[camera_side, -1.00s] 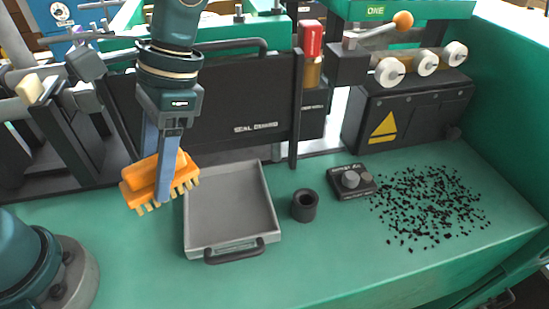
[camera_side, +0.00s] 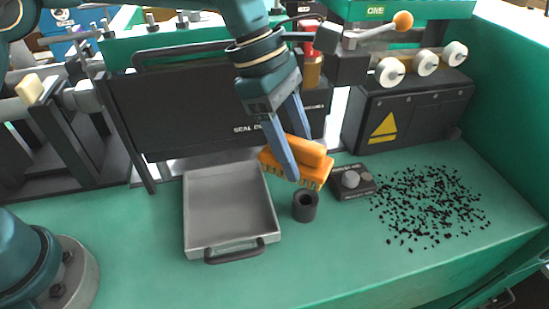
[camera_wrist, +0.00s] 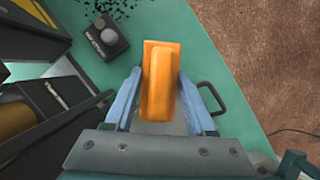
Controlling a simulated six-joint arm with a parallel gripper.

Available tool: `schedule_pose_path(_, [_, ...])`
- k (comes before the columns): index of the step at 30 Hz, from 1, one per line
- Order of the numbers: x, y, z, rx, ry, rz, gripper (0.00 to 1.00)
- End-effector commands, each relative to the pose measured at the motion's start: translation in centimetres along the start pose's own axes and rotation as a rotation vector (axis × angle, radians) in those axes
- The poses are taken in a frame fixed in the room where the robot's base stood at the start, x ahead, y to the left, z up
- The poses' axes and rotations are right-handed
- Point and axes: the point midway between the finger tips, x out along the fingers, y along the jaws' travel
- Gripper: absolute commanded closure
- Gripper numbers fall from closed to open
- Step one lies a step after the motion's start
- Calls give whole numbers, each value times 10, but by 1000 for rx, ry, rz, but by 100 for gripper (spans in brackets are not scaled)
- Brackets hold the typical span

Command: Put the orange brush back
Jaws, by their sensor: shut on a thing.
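The orange brush (camera_side: 312,154) is held between the two blue fingers of my gripper (camera_side: 295,165). In the side view it hangs in the air, bristles down, in front of the black panel and seen above the small dark cup (camera_side: 305,205). I cannot tell its exact height. In the wrist view the brush (camera_wrist: 161,80) lies lengthwise between the fingers of my gripper (camera_wrist: 163,95). The brush hides part of what is behind and below it.
A grey tray (camera_side: 190,225) with a black handle stands left of the cup. A black control box with knobs (camera_side: 352,181) is to the right. Black bits (camera_side: 430,205) are scattered further right. The green bench front is clear.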

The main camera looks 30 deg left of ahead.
Motion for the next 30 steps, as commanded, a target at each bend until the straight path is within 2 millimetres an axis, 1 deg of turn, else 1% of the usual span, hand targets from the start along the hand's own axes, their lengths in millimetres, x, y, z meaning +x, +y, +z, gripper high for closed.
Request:
schedule_pose_path(1, [3, 9, 4, -57, -1, 26, 100])
schedule_pose_path(3, [5, 19, 8, -133, 0, 59, 100])
schedule_pose_path(6, [7, 29, 12, -218, 1, 92, 100])
schedule_pose_path(11, [10, 36, 16, -284, 2, 117, 100])
schedule_pose_path(14, [19, 33, 23, -295, 3, 120, 100])
schedule_pose_path(16, [30, 28, 30, -294, 4, 117, 100])
schedule_pose_path(24, [86, 5, 68, -290, 3, 118, 100])
schedule_pose_path(26, [97, 0, 75, -290, 3, 119, 100])
schedule_pose_path(30, [108, -4, 84, -294, 2, 120, 100])
